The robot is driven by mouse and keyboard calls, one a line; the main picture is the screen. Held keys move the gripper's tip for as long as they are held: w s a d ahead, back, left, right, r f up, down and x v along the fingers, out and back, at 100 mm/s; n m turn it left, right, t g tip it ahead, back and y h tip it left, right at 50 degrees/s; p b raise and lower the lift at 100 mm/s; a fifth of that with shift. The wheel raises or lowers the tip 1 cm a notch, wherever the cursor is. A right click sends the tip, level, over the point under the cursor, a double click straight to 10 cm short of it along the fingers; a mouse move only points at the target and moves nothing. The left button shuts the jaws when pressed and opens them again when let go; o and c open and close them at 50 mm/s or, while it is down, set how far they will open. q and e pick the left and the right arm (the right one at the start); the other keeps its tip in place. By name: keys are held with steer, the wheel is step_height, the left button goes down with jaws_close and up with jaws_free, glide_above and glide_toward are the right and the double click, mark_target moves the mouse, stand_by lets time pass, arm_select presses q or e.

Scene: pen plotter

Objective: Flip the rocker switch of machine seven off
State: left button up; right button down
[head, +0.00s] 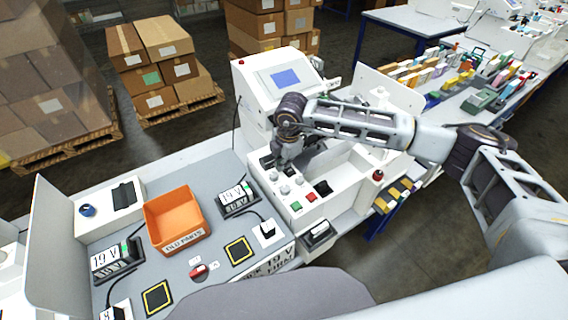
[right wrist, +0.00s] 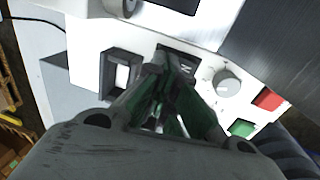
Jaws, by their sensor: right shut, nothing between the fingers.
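A white machine (head: 252,88) with a blue screen stands at the back centre. Its sloped front panel has black switches, knobs and coloured buttons. My right gripper (head: 284,166) is over the left part of this panel, beside a black rocker switch (head: 265,162). In the right wrist view its shut, empty fingers (right wrist: 170,65) are at or just above a dark switch (right wrist: 184,58), which they partly hide; contact cannot be told. A black-framed rocker with a pale face (right wrist: 122,75) is left of the fingers. I can read no machine number seven. My left gripper is out of view.
Right of the fingers are a grey knob (right wrist: 227,84), a green button (right wrist: 241,128) and a red button (right wrist: 268,98). An orange bin (head: 176,218) and meters (head: 238,199) stand on the grey bench at left. A red mushroom button (head: 377,175) is right of the panel.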

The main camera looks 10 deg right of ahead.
steer(key=shift+s, duration=0.2)
steer(key=shift+s+d+r, duration=0.1)
steer(key=shift+s+d, duration=0.2)
steer(key=shift+s, duration=0.2)
stand_by(0.3)
